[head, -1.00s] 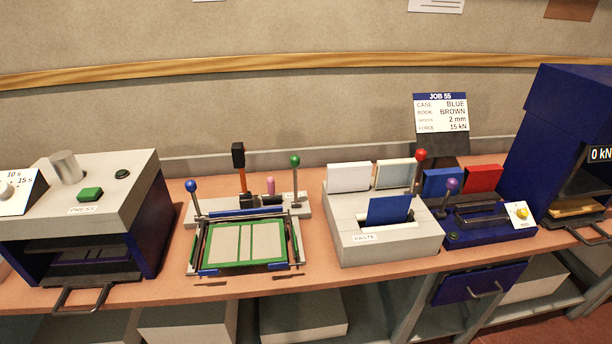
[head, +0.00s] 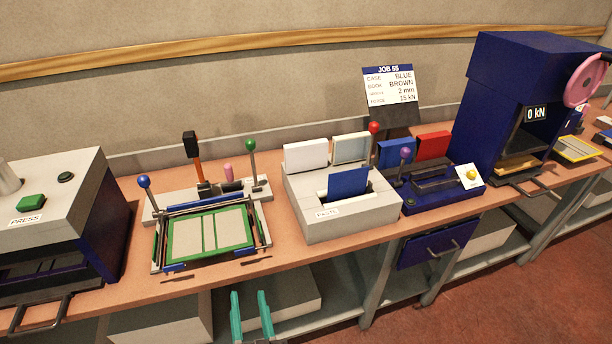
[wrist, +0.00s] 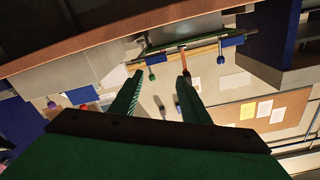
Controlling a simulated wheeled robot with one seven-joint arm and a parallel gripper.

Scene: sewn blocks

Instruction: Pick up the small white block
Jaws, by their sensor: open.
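A white block (head: 305,155) stands upright at the back left of the grey paste machine (head: 345,222). A second pale, off-white block (head: 351,148) stands to its right. I cannot tell from the frames which of the two is the small white one. My gripper (head: 252,312) shows teal fingers at the bottom of the head view, in front of and below the bench edge, well away from both blocks. In the wrist view my gripper (wrist: 160,74) is open with nothing between the fingers. I cannot make out either block there.
A blue block (head: 397,154) and a red block (head: 433,146) stand right of the pale one. A blue piece (head: 348,183) sits in the paste machine's slot. Ball-topped levers, including a red one (head: 373,128), rise nearby. A blue drawer (head: 437,243) hangs below the bench.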

